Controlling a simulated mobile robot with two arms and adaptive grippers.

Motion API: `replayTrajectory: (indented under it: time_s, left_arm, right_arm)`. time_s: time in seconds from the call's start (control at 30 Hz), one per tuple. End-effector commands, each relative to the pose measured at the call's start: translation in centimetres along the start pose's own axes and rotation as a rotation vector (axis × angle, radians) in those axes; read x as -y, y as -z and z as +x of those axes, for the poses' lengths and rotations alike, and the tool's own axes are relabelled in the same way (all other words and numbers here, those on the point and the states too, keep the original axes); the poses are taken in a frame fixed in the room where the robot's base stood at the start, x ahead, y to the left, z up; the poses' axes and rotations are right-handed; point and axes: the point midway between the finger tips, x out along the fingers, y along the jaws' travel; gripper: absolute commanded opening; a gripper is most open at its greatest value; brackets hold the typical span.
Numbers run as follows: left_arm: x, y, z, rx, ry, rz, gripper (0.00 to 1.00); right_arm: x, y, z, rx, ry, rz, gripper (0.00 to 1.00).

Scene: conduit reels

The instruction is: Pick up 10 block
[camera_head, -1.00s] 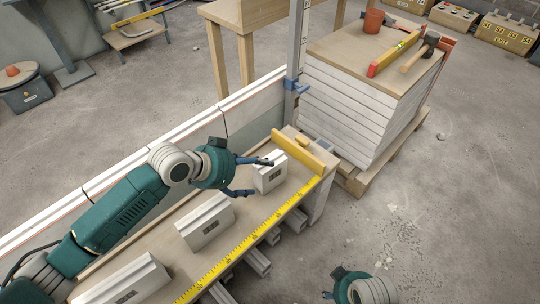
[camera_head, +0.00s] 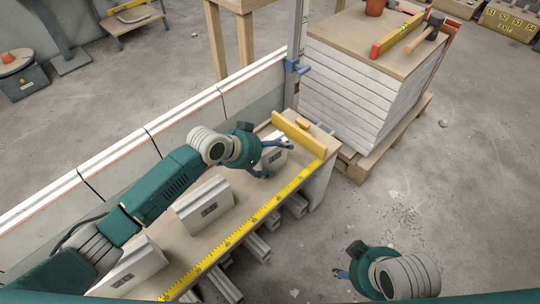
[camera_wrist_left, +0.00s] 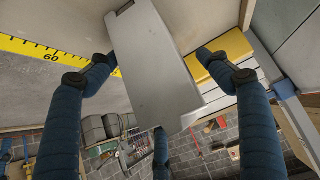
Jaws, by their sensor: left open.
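Three pale grey blocks with dark labels stand on a workbench (camera_head: 240,229). The far block (camera_head: 274,155) is at the bench's far end, partly hidden by my left gripper (camera_head: 277,160). Its label is too small to read surely. In the left wrist view, this block (camera_wrist_left: 155,68) stands between the spread blue fingers (camera_wrist_left: 158,70), with visible room on both sides. My left gripper is open. The middle block (camera_head: 205,207) and near block (camera_head: 132,272) stand closer to me. My right gripper (camera_head: 342,272) is low at the right, away from the bench; its finger opening is unclear.
A yellow measuring tape (camera_head: 228,239) runs along the bench's front edge. A yellow bar (camera_head: 299,134) crosses its far end. A low panel wall (camera_head: 177,125) lines the back. A stack of white boards (camera_head: 350,92) stands beyond the bench.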

Motion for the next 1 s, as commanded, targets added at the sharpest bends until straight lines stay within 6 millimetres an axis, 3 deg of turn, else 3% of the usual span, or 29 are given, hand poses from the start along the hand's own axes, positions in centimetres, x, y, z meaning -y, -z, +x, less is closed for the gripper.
replayTrajectory:
  time_s: [0.2, 0.23, 0.57, 1.0]
  left_arm:
    - [0.0, 0.0, 0.0, 0.0, 0.001, 0.001, 0.78]
    - [0.0, 0.0, 0.0, 0.001, 0.001, 0.001, 0.74]
    - [0.0, 0.0, 0.0, 0.001, 0.001, 0.001, 0.08]
    - [0.1, 1.2, -0.9, -0.006, 0.002, 0.003, 0.08]
  right_arm:
    - [0.0, 0.0, -0.1, 0.001, -0.001, 0.0, 0.51]
    - [0.0, 0.0, -0.1, 0.001, 0.0, 0.0, 0.51]
    - [0.0, 0.0, -0.1, 0.001, -0.001, 0.0, 0.51]
    - [0.0, 0.1, 0.4, 0.002, 0.0, 0.0, 0.51]
